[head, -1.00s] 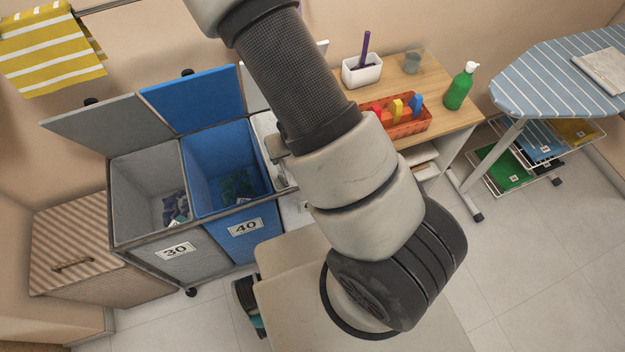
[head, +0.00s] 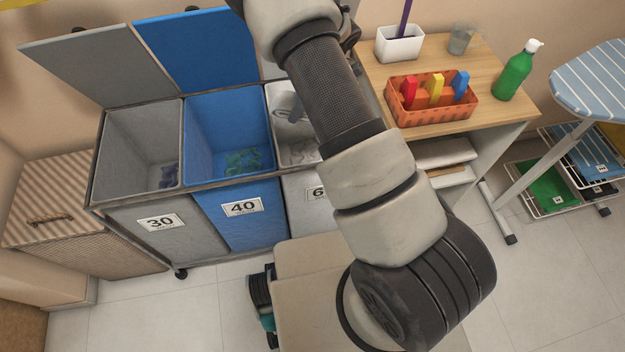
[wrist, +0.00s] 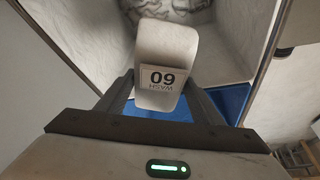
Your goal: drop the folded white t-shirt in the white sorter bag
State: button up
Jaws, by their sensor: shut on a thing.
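The arm hides the t-shirt and most of the gripper there.
The grey bag (head: 190,240) marked 30 and blue bag (head: 262,225) marked 40 hold some laundry; their lids are up. Right of the sorter stands a wooden table (head: 485,60) with an orange basket (head: 430,110) and green bottle (head: 515,75). An ironing board (head: 595,85) is far right.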

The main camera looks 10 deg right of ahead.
jog(key=f, duration=0.1)
jog(key=d+f+n+b, duration=0.1)
jog(key=d+f+n, duration=0.1)
jog(key=shift+w+d+f+g, duration=0.1)
jog(key=shift+w+f+g, duration=0.05)
jog(key=shift+w+g, duration=0.25)
jog(key=s+f+n+g+b, duration=0.1)
jog(key=f+n, duration=0.3)
jog(key=f, duration=0.4)
jog(key=s+d+f+n+g+b, duration=0.1)
jog(key=f+n, duration=0.3)
jog(key=f, duration=0.4)
jog(key=s+f+n+g+b, duration=0.1)
jog(key=f+n+g+b, duration=0.1)
jog(key=f, duration=0.7)
jog(key=shift+s+d+n+h, duration=0.15)
jog(key=shift+n+h, duration=0.25)
jog(key=shift+n, duration=0.5)
jog(key=shift+s+a+r, duration=0.15)
jog(key=shift+a+r, duration=0.05)
jog(key=shift+a, duration=0.05)
jog(key=s+a, duration=0.2)
jog(key=shift+s+a+p, duration=0.25)
jog(key=shift+s+p, duration=0.05)
jog(key=shift+d+f+b, duration=0.1)
jog(key=shift+f+b, duration=0.2)
jog(key=shift+f, duration=0.3)
jog(key=shift+w, duration=0.1)
jog(key=shift+f, duration=0.15)
